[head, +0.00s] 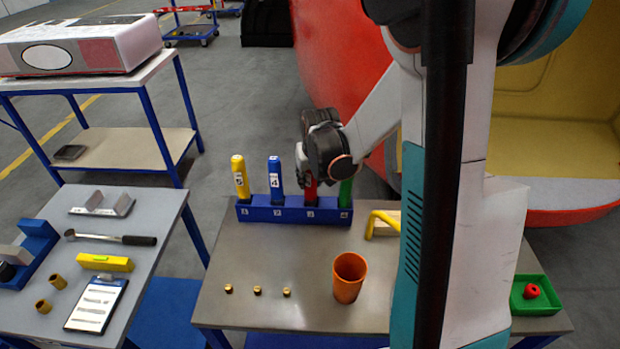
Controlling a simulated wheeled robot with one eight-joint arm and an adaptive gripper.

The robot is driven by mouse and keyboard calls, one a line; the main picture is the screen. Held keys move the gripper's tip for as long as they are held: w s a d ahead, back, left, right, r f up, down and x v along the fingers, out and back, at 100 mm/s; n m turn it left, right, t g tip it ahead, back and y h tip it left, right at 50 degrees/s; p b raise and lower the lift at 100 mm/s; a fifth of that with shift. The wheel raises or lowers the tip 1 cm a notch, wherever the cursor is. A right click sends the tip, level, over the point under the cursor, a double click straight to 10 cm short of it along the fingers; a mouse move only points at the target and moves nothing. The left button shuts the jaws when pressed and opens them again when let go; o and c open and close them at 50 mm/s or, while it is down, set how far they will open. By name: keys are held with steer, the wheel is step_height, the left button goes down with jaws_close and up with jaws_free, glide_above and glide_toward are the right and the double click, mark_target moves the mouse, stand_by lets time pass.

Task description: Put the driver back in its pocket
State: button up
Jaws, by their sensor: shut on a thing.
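A blue rack (293,214) stands at the back of the middle table, with a row of numbered pockets along its top. A yellow driver (240,180), a blue driver (275,175) and a green driver (345,192) stand upright in it. My gripper (307,177) is over the rack, shut on the red driver (310,193), between the blue and green ones. The red driver is upright in line with its pocket. My gripper hides its upper part, and I cannot tell how deep it sits.
An orange cup (348,277) and several small brass pieces (257,291) stand in front of the rack. A yellow bent bar (382,220) lies right of it. A green tray (536,296) holds a red piece. A left table (150,260) carries tools and a clipboard (97,304).

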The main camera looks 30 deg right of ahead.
steer(key=shift+r, duration=0.1)
steer(key=o, duration=0.7)
steer(key=shift+f, duration=0.25)
steer(key=o, duration=0.4)
steer(key=shift+r, duration=0.1)
steer(key=shift+s+r, duration=0.15)
steer(key=shift+r, duration=0.35)
steer(key=p+v, duration=0.3)
steer(key=v, duration=0.8)
